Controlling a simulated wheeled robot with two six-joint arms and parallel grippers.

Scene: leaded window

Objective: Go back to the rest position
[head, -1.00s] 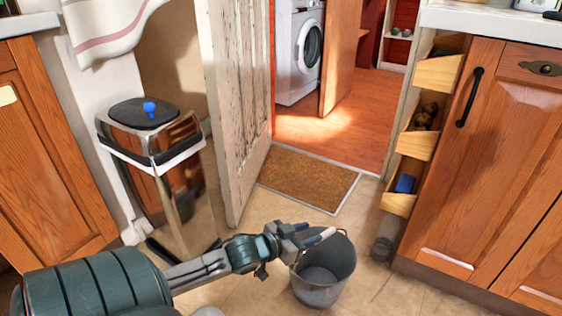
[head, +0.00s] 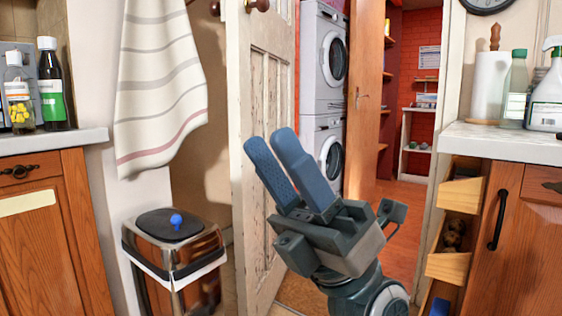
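The wrist and forearm come up from the bottom edge, right of centre.
The open door (head: 268,85) stands behind the gripper. A bin (head: 172,245) with a dark lid and blue knob stands left, below a striped towel (head: 160,85). Drawers (head: 455,230) stick out at the right, beside a counter (head: 500,142). Washing machines (head: 324,90) stand beyond the doorway.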

